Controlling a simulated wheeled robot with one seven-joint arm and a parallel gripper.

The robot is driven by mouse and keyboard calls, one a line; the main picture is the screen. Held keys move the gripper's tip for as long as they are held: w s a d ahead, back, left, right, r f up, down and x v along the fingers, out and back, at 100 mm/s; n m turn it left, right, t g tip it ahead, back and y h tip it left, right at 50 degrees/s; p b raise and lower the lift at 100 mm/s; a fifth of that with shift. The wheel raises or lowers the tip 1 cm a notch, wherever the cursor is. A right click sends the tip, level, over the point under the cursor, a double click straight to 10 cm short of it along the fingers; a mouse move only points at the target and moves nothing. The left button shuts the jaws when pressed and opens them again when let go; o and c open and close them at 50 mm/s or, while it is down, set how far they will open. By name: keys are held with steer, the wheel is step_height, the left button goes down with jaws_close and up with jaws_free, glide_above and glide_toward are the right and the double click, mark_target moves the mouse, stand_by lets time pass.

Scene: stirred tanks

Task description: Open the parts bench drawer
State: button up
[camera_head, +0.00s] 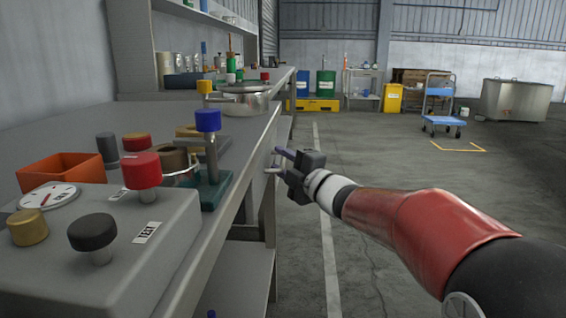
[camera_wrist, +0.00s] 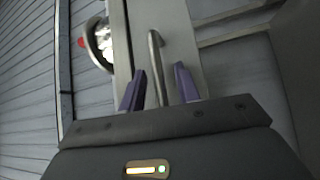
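The parts bench (camera_head: 222,205) runs along the left of the head view, with its drawer on the side facing my arm. In the wrist view the drawer's grey front (camera_wrist: 180,30) carries a thin metal bar handle (camera_wrist: 154,60). My gripper (camera_wrist: 159,86) is open, with one purple finger on each side of the handle. Gaps show between the bar and both fingers. In the head view my gripper (camera_head: 278,160) is at the bench's side, just below the top. The drawer front is mostly hidden there by the viewing angle.
A grey control box (camera_head: 170,225) with knobs, an orange bin (camera_head: 60,170) and a metal pot (camera_head: 245,99) stand on the bench. The floor right of the bench is clear. A blue trolley (camera_head: 440,104) and a steel tank (camera_head: 515,100) stand far back.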

jaws_close()
stand_by(0.3)
steer(key=d, duration=1.9)
steer(key=shift+s, duration=0.3)
steer(key=shift+d+f, duration=0.1)
jaws_free()
